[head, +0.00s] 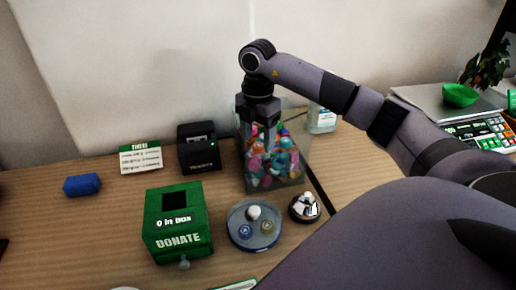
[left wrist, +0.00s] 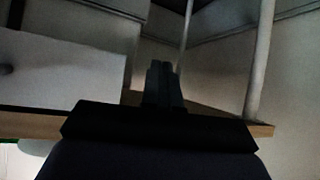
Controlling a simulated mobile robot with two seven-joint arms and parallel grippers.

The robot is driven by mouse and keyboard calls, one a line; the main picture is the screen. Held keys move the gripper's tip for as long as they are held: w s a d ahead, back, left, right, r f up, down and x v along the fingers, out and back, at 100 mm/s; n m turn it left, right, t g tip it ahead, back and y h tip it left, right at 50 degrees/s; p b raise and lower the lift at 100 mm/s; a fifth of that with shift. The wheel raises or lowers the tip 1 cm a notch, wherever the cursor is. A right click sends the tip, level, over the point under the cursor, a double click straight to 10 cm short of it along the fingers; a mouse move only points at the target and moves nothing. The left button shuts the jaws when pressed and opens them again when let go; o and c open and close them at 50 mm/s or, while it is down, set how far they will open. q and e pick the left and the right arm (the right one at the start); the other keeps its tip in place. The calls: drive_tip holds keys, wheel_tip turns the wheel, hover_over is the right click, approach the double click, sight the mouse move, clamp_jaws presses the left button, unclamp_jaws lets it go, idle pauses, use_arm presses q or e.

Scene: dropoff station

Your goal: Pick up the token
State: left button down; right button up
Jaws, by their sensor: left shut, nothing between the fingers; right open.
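A round blue-grey dish (head: 240,241) on the table holds a blue disc (head: 245,231) and a yellowish disc (head: 267,227), both token-like, with a white knob-like piece (head: 253,212) behind them. Which one is the token I cannot tell. My right gripper (head: 261,140) is open and points down at a clear bin (head: 250,185) of colourful small items, behind the dish and apart from it. The fingertips overlap the bin's upper part; how deep they reach is unclear. My left gripper (left wrist: 163,85) is shut and empty in the left wrist view, and is not seen in the head view.
A green donate box (head: 178,245) reading "0 in box" stands left of the dish. A silver bell (head: 304,207) is to its right. Behind are a black device (head: 198,148), a small sign (head: 141,158) and a bottle (head: 321,118). A blue block (head: 82,185) lies at left.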

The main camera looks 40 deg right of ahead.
drive_tip(key=shift+f, duration=0.85)
drive_tip(key=c, duration=1.1)
drive_tip(key=shift+r, duration=0.1)
